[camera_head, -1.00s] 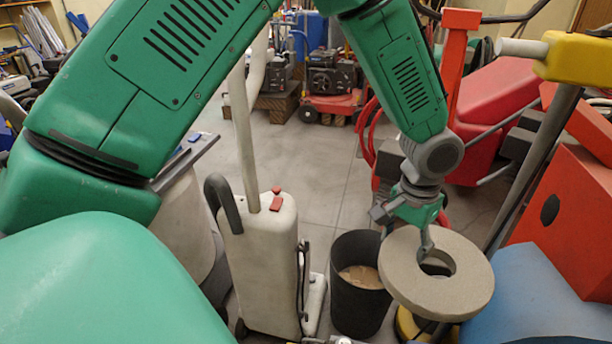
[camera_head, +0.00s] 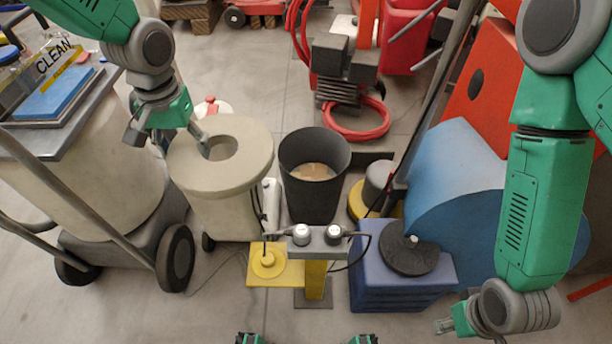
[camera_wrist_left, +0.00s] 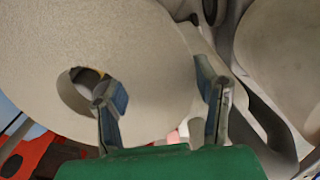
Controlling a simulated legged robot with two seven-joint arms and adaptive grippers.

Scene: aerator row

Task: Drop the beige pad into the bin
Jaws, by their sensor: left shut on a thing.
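The beige pad (camera_head: 226,178) is a thick ring with a round hole, held roughly flat in the air. My left gripper (camera_head: 170,138) is shut on it, with one finger in the hole and the other at the outer edge. In the left wrist view the pad (camera_wrist_left: 150,60) fills much of the picture between the fingers (camera_wrist_left: 160,95). The black bin (camera_head: 312,203) stands open on the floor just right of the pad, with light brown stuff at its bottom. The pad is not over its mouth in the head view. My right gripper (camera_head: 447,325) is low at the right, its fingers unclear.
A whitish upright machine (camera_head: 228,215) is partly hidden under the pad. A cart with a large drum (camera_head: 110,200) stands at the left. A post with grey knobs (camera_head: 318,245) stands before the bin. Blue stacked blocks (camera_head: 395,290) and a blue rounded body (camera_head: 460,190) lie right.

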